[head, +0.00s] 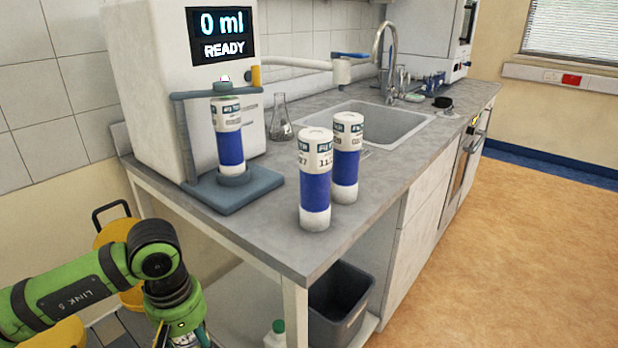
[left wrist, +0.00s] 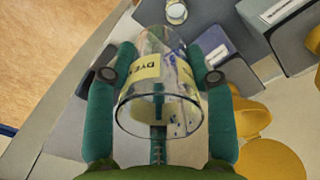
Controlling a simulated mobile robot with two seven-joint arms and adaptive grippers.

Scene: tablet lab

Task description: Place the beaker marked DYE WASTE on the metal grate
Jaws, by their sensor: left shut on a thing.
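In the left wrist view a clear glass beaker (left wrist: 165,105) with blue stains bears a yellow label on which "DYE" can be read; the rest of the label is turned away. My left gripper (left wrist: 160,76) is shut on it, with a green finger on either side. In the head view my left arm comes in at the lower left, and the wrist reaches the bottom edge, so the fingers and the beaker are cut off. I cannot make out the metal grate for certain in either view. My right gripper is in neither view.
A worktop (head: 270,245) carries two filter cartridges (head: 316,185), a dispenser reading "0 ml READY" (head: 222,37), a flask (head: 280,120) and a sink (head: 375,122). Below are a dark bin (head: 340,300) and a green-capped bottle (head: 275,338). A yellow container (head: 115,233) stands beyond my arm.

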